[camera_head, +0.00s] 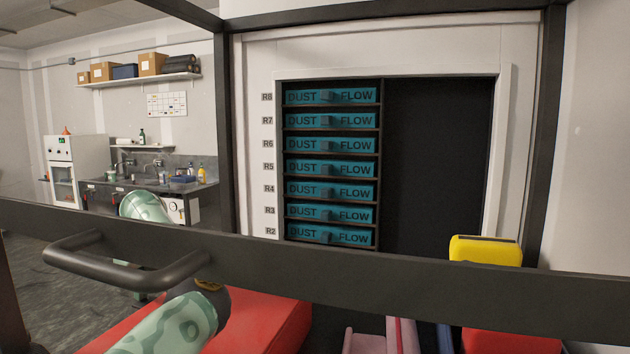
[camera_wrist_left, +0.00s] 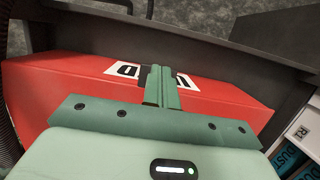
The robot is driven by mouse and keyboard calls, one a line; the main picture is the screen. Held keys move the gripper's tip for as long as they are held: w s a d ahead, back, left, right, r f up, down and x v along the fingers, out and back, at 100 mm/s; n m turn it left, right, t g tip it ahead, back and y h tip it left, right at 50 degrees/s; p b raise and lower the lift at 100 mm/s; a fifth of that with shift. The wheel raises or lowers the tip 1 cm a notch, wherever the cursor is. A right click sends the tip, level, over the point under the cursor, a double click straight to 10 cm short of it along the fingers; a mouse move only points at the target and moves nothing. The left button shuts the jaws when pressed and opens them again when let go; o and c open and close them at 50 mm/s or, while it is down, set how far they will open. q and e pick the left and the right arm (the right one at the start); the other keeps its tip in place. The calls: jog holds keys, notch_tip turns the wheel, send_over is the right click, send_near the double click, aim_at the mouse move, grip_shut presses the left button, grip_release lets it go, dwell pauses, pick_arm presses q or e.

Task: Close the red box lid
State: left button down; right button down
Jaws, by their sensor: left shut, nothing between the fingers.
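A red box (camera_head: 268,322) shows at the bottom of the head view, partly behind my green left arm and cut off by the lower edge. In the left wrist view a broad red surface of a box (camera_wrist_left: 70,85) lies beyond the fingers, with a white label with black marks on it. My left gripper (camera_wrist_left: 161,78) is shut and empty, its fingers in front of the label. Whether they touch the red surface I cannot tell. I cannot make out how far the lid is open. My right gripper is not in view.
A dark bar (camera_head: 400,278) with a black handle (camera_head: 125,270) crosses the head view. A yellow object (camera_head: 485,250) and another red item (camera_head: 510,342) are at right. Behind stands a rack of teal "DUST FLOW" units (camera_head: 330,145) beside a dark opening.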

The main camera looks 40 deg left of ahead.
pick_arm(q)
jog(key=shift+d+f, duration=0.2)
jog(key=shift+f, duration=0.4)
jog(key=s+p+v, duration=0.1)
jog(key=p+v, duration=0.1)
jog(key=v, duration=1.1)
jog(key=shift+w+a, duration=0.2)
jog(key=shift+w, duration=0.2)
